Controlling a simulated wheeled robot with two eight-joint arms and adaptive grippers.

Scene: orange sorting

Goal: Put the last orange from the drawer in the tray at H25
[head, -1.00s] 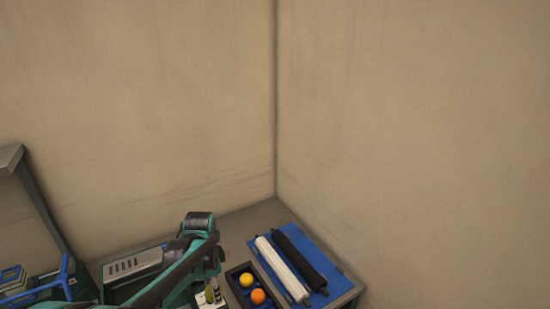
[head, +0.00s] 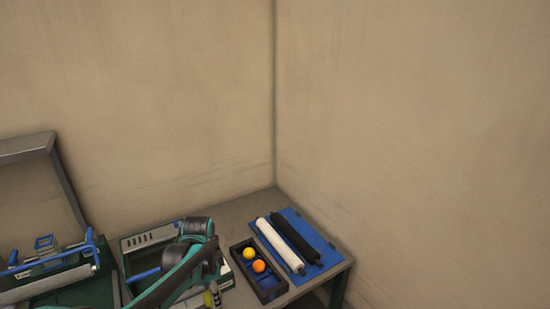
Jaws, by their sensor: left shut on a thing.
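My left arm comes in from the lower left, teal and dark. It bends down to my left gripper (head: 212,292), near the bottom edge of the head view, left of the dark tray. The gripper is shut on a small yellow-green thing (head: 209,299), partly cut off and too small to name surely. The dark tray (head: 282,290) has blue inside. A yellow ball (head: 249,253) and an orange ball (head: 259,266) sit in it, toward its back. The gripper is apart from the tray. My right gripper is not in view, and no open drawer can be made out.
A blue board (head: 318,245) with a white roller (head: 280,246) and a black roller (head: 297,241) lies right of the tray, near the table edge. A green case (head: 130,243) stands behind my arm. Blue-handled equipment (head: 50,265) stands at left. Walls meet behind the table (head: 240,210).

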